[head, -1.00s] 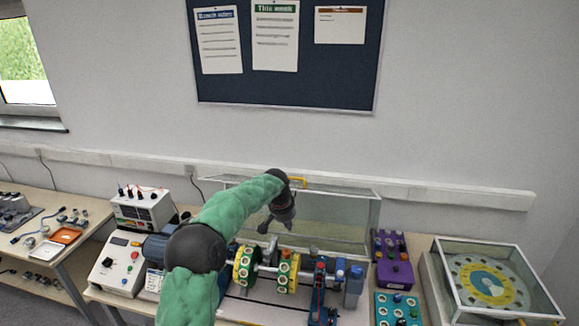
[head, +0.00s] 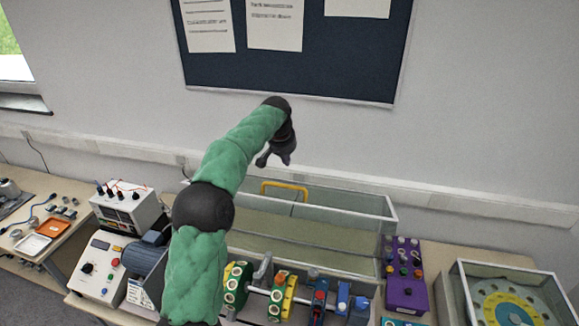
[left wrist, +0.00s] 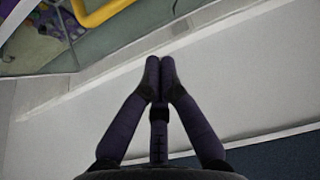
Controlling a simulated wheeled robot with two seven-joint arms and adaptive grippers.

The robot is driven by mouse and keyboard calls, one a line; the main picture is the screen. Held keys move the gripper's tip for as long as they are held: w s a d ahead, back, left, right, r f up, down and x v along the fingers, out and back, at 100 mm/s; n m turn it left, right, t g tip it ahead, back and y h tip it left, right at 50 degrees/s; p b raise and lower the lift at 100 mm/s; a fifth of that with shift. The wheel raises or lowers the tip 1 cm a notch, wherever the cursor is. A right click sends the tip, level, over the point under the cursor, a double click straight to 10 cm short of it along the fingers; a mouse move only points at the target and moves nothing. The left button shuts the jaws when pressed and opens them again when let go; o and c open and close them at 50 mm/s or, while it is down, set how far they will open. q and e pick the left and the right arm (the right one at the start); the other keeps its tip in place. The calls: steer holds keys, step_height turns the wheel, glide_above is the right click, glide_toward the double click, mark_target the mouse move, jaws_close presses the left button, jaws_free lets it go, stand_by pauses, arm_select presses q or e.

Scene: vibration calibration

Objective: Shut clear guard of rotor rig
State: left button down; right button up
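The clear guard (head: 330,222) of the rotor rig stands raised open behind the rig, along the wall side of the bench. Its yellow handle (head: 285,187) is on its upper edge; the handle also shows at the top of the left wrist view (left wrist: 103,13). The rotor rig (head: 262,292), with green and yellow discs on a shaft, is uncovered in front and partly hidden by my left arm. My left gripper (head: 275,162) is above the handle, in front of the wall, apart from the guard. In the left wrist view its fingertips (left wrist: 160,62) meet, with nothing between them. My right gripper is out of view.
A purple control box (head: 404,275) stands right of the rig, and a clear-walled case with a yellow disc (head: 505,300) is further right. A white control unit (head: 100,265) is at the left. A wall rail (head: 450,200) runs behind the bench.

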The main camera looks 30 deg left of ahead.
arm_select(q)
glide_above(286, 194)
steer(key=w, duration=0.4)
steer(key=f, duration=0.9)
steer(key=shift+s+a+f+p, duration=0.1)
steer(key=shift+s+a+p, duration=0.05)
steer(key=shift+a+p, duration=0.2)
steer(key=shift+s+r, duration=0.2)
steer(key=shift+s+d+r, duration=0.2)
steer(key=shift+s+d, duration=0.05)
steer(key=shift+s, duration=0.6)
steer(key=shift+s+d+r, duration=0.15)
steer(key=shift+s+d, duration=0.05)
steer(key=shift+s, duration=0.6)
